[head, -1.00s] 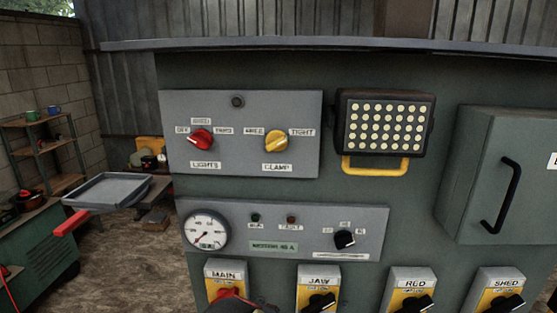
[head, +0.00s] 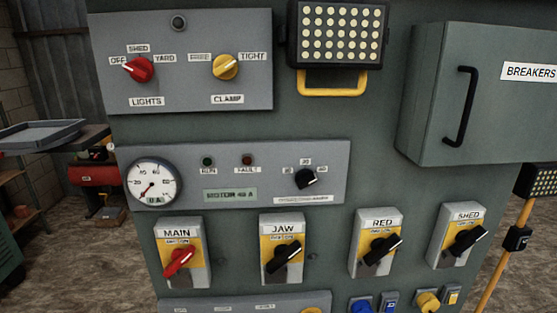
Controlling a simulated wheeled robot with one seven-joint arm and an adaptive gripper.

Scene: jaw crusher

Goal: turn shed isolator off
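The shed isolator (head: 457,238) is a grey and yellow box labelled SHED, at the right end of a row of isolators on the green panel. Its black handle (head: 465,240) is tilted, with its upper end toward the right. The OFF and ON marks above the handle are small. The JAW isolator (head: 282,250) and RED isolator (head: 375,243) have black handles tilted the same way. The MAIN isolator (head: 181,252) has a red handle, also tilted up to the right. My gripper is not in view.
A breaker cabinet (head: 432,95) with a black handle sticks out at the upper right. A work lamp (head: 337,35) with a yellow bracket is at the top. A yellow stand (head: 504,255) is at the right. A grey tray (head: 45,135) is at the left.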

